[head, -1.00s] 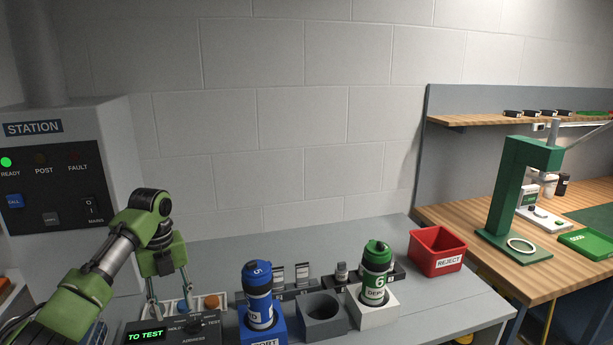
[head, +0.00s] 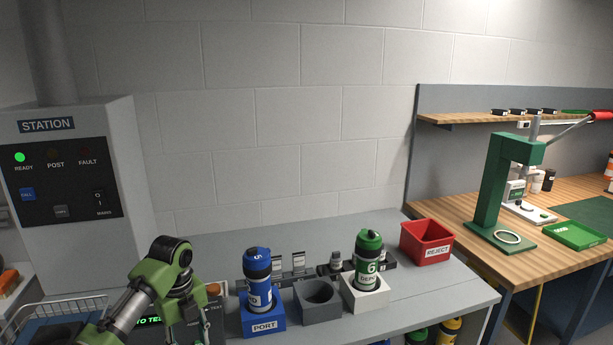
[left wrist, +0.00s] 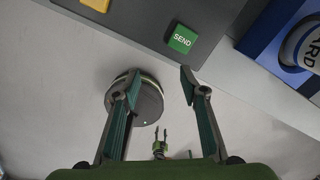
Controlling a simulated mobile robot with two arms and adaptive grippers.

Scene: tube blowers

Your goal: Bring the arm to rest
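My left arm comes in at the lower left of the head view, with its gripper (head: 188,333) low in front of the dark console (head: 150,321) whose display is partly hidden. In the left wrist view the two fingers of my left gripper (left wrist: 160,74) stand apart with nothing held between them. A green SEND button (left wrist: 182,39) on a dark panel lies beyond the fingertips. A dark round object (left wrist: 149,103) shows below, partly behind one finger.
A blue tube (head: 257,275) stands in the blue PORT block (head: 264,325). An empty grey holder (head: 320,306) and a green-capped tube (head: 368,262) in a white block (head: 366,300) stand beside it. A red REJECT bin (head: 426,243) sits at the bench's right end.

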